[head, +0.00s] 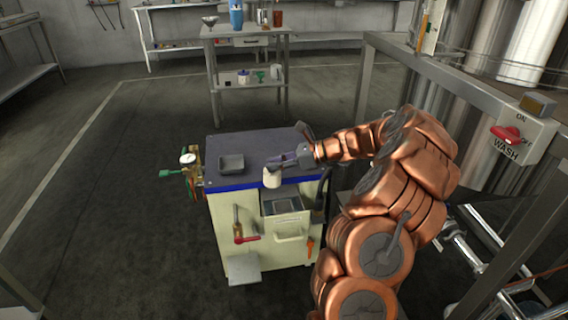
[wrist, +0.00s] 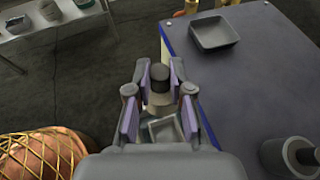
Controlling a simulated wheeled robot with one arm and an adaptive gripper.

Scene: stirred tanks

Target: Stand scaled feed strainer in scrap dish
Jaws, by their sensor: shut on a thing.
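My gripper (head: 278,163) reaches in from the right over the front edge of a cabinet. Its purple-padded fingers (wrist: 158,105) are shut on a small upright cylinder, which I take to be the feed strainer (head: 272,179). It looks pale in the head view; the wrist view shows its dark round top (wrist: 160,73). Scale on it cannot be made out. A shallow grey square dish, likely the scrap dish (head: 231,163), lies to the left on the cabinet top. It looks empty in the wrist view (wrist: 213,33), up and right of the gripper.
The dark cabinet top (head: 245,145) is mostly clear. An open box (head: 282,206) sits on the cabinet's front, below the gripper. A grey hollow cylinder (wrist: 290,156) stands on the top. A gauge with valves (head: 187,160) is on the left side. A metal frame (head: 450,90) stands right.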

